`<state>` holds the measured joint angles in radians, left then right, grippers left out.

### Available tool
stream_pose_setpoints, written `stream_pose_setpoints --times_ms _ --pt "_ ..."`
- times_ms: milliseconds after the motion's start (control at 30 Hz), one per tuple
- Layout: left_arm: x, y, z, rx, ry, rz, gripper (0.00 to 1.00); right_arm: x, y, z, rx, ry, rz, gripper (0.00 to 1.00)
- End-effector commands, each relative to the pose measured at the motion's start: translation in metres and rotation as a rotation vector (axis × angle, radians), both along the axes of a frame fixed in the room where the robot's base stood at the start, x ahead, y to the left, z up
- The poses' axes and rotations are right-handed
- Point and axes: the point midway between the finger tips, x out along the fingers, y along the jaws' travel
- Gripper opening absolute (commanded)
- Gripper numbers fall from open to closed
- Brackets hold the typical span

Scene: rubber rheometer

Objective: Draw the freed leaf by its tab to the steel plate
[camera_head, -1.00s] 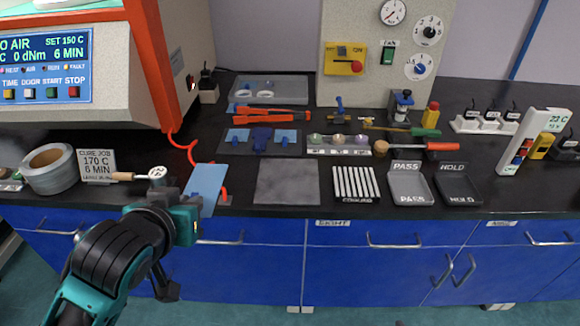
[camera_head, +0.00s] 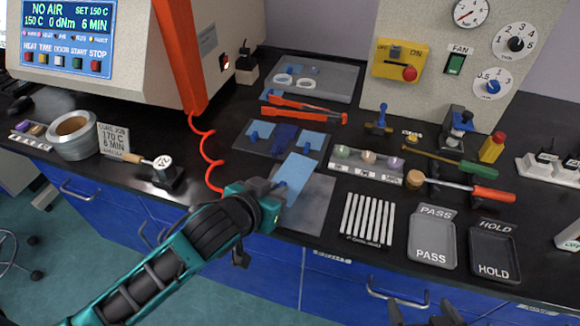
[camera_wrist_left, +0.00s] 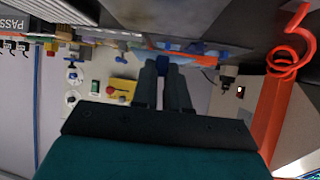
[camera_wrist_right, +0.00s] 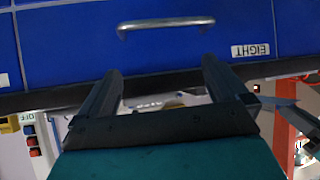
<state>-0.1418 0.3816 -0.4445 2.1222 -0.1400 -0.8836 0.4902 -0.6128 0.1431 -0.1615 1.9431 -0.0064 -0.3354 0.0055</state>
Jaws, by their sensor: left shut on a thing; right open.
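The light blue leaf (camera_head: 300,170) is a thin sheet, held tilted over the left part of the steel plate (camera_head: 318,207). My left gripper (camera_head: 274,190) is shut on its tab at the near left end, which the jaws mostly hide. I cannot tell whether the leaf touches the plate. In the left wrist view the two fingers (camera_wrist_left: 165,68) are close together, with a little blue between their tips. My right gripper (camera_head: 428,314) is at the bottom edge of the head view, in front of the bench. In the right wrist view it is open and empty (camera_wrist_right: 160,78).
A dark mat (camera_head: 240,145) with blue pieces lies behind the plate. A slatted white rack (camera_head: 368,218) stands right of it, then the PASS tray (camera_head: 432,240) and HOLD tray (camera_head: 494,252). A coiled red hose (camera_head: 208,150) hangs left of the leaf.

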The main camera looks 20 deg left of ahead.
Motion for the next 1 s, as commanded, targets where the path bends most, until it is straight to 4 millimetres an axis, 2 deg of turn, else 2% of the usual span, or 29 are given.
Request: stream_pose_setpoints --times_ms 567,1000 --pt "-0.003 -0.002 -0.004 -0.003 0.001 -0.009 0.0 -0.008 0.001 -0.004 0.001 0.02 0.001 1.0" --pt "-0.002 -0.002 -0.026 -0.002 0.0 -0.009 0.0 -0.008 0.001 -0.017 0.001 0.02 0.001 1.0"
